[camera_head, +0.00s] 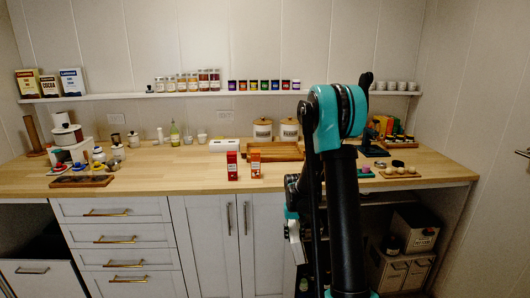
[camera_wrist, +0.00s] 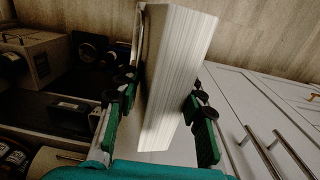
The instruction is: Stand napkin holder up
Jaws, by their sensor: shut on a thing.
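The napkin holder (camera_wrist: 178,70) shows in the wrist view as a thick white stack of napkins with a metallic-looking plate along its left side. My gripper (camera_wrist: 160,100) is shut on it, with green-padded fingers on its left and right sides. In the head view my gripper (camera_head: 292,212) hangs in front of the counter, below the worktop edge. A pale part of the napkin holder (camera_head: 295,243) shows beneath it; my arm hides much of the rest.
The wooden worktop (camera_head: 200,177) has clear room at its front left of centre. Open shelves (camera_head: 400,265) are right of my arm.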

